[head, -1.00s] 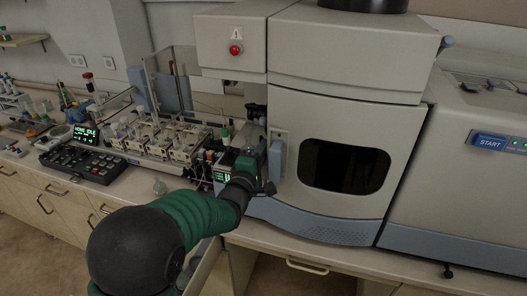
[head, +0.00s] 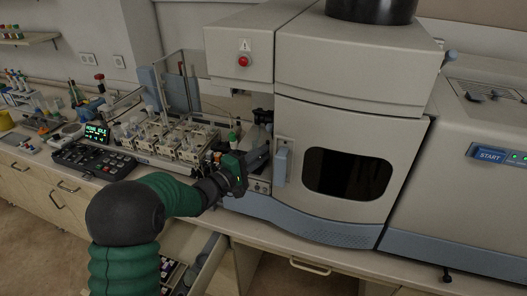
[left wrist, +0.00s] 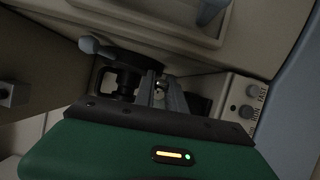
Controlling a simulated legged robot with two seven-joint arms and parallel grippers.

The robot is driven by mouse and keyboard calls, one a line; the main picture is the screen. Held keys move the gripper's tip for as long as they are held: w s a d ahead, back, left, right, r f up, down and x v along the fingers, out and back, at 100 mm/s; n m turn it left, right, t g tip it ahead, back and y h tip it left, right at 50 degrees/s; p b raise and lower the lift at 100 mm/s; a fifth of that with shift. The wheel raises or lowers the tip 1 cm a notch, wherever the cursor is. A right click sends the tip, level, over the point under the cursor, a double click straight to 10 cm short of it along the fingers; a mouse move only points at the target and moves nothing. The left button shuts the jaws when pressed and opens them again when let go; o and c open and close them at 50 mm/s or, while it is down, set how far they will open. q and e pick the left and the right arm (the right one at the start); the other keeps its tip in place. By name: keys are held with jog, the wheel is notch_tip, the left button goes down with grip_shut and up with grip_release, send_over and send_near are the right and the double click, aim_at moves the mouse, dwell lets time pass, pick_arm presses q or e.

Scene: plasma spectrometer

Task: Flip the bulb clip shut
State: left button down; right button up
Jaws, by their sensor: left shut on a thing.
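My left gripper (head: 257,158) is at the recess on the left side of the large beige instrument (head: 240,92). In the left wrist view its fingers (left wrist: 160,92) reach into this dark recess and are shut on a small part, which I take to be the bulb clip; the grip hides most of it. A grey lever with a round ball end (left wrist: 88,45) sticks out to the left, just beyond the fingers. I cannot tell from these views how far the clip is closed. My right gripper is not in view.
A knob panel (left wrist: 245,105) is close to the right of the fingers. The instrument's door has a dark window (head: 347,173). Racks of vials (head: 180,140), a keypad box (head: 93,160) and a green display (head: 97,133) stand to the left. An open drawer (head: 208,262) is below my arm.

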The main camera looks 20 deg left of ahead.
pick_arm(q)
jog(key=shift+f, duration=0.5)
jog(key=c, duration=1.7)
grip_release()
jog(key=shift+s, duration=0.1)
jog(key=shift+r, duration=0.1)
jog(key=shift+r, duration=0.2)
jog(key=shift+a, duration=0.15)
jog(key=b+v, duration=0.1)
jog(key=v, duration=1.5)
jog(key=shift+s+a+f+b, duration=0.1)
jog(key=shift+s+a+b, duration=0.15)
jog(key=shift+b, duration=0.05)
